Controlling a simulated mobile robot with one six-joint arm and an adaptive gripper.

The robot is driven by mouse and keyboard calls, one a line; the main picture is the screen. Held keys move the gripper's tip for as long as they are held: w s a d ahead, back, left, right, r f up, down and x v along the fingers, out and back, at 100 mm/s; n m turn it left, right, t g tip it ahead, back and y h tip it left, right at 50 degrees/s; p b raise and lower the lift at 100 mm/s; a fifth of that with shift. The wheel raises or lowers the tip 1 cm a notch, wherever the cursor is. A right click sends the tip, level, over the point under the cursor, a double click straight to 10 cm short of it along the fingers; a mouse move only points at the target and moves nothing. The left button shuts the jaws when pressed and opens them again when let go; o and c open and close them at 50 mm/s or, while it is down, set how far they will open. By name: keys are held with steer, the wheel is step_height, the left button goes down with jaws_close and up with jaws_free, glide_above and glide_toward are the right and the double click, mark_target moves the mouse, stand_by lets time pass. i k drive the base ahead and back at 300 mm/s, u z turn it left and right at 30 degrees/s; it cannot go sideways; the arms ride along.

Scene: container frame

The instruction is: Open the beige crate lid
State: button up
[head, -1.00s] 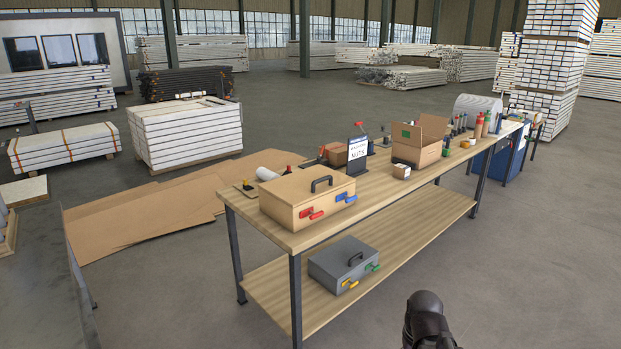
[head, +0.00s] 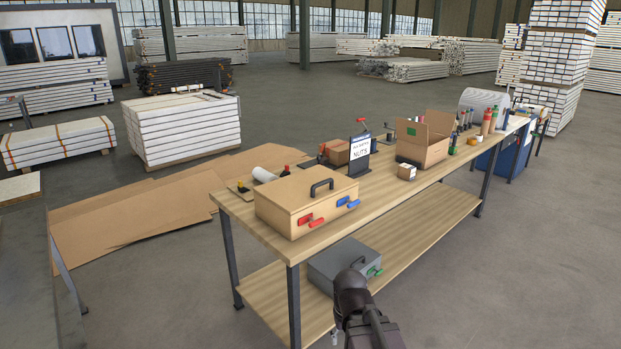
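The beige crate (head: 277,209) sits on the near left end of the wooden workbench top. Its lid (head: 298,188) is shut and has a dark handle (head: 321,187) on top. A red latch (head: 306,220) and a blue latch (head: 347,202) are on its front side. My arm shows at the bottom centre, in front of the lower shelf and below the crate, apart from it. The gripper's fingertips cannot be made out.
A grey crate (head: 330,262) with a green latch stands on the lower shelf, partly hidden by my arm. The workbench (head: 400,186) also holds a "NUTS" sign (head: 360,153), an open cardboard box (head: 421,150) and bottles. The floor right of the bench is clear.

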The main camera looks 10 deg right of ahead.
mark_target(292, 193)
steer(key=z, duration=0.05)
steer(key=i, duration=1.15)
steer(key=z, duration=0.55)
